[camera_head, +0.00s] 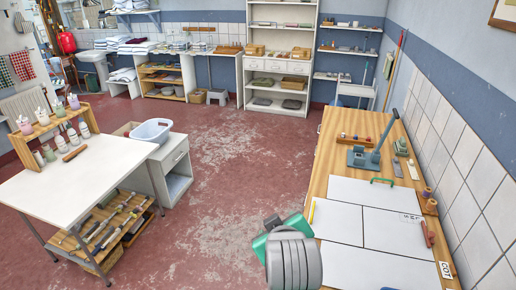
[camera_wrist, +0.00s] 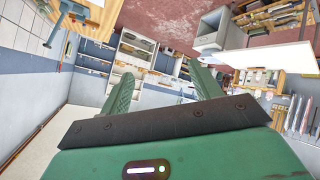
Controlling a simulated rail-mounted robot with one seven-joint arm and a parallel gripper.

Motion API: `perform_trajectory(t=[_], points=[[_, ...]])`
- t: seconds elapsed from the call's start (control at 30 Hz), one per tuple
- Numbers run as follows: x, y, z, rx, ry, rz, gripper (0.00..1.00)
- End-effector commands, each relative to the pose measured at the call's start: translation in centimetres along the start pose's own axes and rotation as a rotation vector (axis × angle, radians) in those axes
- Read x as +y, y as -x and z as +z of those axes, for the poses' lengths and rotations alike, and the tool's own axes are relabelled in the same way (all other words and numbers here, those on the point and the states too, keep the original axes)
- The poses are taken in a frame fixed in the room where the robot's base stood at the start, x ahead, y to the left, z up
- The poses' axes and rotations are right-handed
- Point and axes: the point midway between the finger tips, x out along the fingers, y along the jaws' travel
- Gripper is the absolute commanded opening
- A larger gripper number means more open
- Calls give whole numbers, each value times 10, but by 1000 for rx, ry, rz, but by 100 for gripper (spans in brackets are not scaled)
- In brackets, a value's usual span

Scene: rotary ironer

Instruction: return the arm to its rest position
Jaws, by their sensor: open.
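My gripper (camera_wrist: 163,82) shows in the wrist view as a green body with a dark plate. Its two green fingers stand well apart with nothing between them, so it is open and empty. In the head view, my arm shows at the bottom centre as a grey rounded link with a green part beside it. It is over the gap between the red floor and the left edge of the wooden workbench (camera_head: 335,150). The fingertips cannot be made out in the head view.
White boards (camera_head: 385,192), a blue-grey press (camera_head: 364,157) and small tools lie on the workbench. A white table (camera_head: 80,178) with a bottle rack stands left, near a blue-white basin (camera_head: 151,131). Shelves (camera_head: 278,70) line the back. The red floor (camera_head: 235,150) between is clear.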

Motion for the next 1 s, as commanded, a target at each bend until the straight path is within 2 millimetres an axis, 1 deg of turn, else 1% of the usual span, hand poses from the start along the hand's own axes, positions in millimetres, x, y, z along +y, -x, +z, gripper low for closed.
perform_trajectory(t=[0.03, 0.07, 0.1, 0.17, 0.2, 0.27, 0.3, 0.4, 0.5, 0.57, 0.63, 0.7, 1.0], points=[[2, 29, -34, 126, -46, 56, 63], [6, 48, -53, 205, -81, 91, 63], [10, 77, -75, 310, -128, 132, 63], [16, 123, -105, 469, -197, 186, 63], [19, 156, -120, 573, -244, 216, 63], [23, 206, -137, 723, -307, 252, 63], [24, 237, -144, 813, -344, 270, 63], [27, 305, -152, 1004, -419, 299, 63], [27, 349, -153, 1129, -464, 311, 63], [27, 365, -152, 1171, -478, 314, 63], [26, 373, -152, 1195, -486, 316, 63], [26, 376, -152, 1201, -488, 317, 63], [26, 374, -152, 1198, -487, 316, 63]])
